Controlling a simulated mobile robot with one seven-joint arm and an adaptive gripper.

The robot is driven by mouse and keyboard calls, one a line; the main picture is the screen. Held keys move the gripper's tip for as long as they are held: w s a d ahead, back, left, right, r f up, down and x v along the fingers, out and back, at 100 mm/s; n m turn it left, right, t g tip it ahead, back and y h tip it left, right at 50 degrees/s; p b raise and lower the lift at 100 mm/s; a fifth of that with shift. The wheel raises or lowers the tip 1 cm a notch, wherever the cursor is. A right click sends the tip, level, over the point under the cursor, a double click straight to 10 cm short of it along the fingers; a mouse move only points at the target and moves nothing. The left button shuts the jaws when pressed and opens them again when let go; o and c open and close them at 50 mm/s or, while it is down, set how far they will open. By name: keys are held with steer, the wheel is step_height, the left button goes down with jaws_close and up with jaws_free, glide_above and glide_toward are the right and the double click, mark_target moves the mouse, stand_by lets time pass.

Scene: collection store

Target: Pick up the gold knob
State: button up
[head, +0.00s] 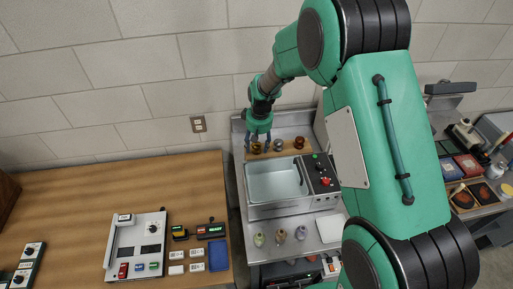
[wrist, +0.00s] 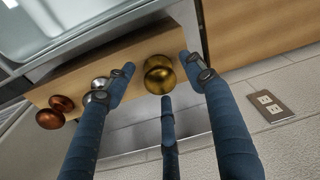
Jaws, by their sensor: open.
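The gold knob (wrist: 158,74) is round and shiny and sits at one end of a wooden board (wrist: 125,62). In the head view the gold knob (head: 256,148) is at the left end of the knob row, partly hidden by my gripper (head: 257,137). In the wrist view my gripper (wrist: 160,82) is open, with blue fingers on either side of the gold knob and a third finger just below it. The fingers look apart from the knob; whether any touches it is unclear. Nothing is held.
A metal basin (head: 275,180) and a control panel (head: 321,173) stand in front. A wooden table (head: 75,198) with devices is at left. A wall outlet (wrist: 271,105) is nearby.

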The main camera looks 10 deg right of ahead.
steer(key=shift+w+f, duration=0.1)
steer(key=shift+f, duration=0.5)
steer(key=c, duration=1.3)
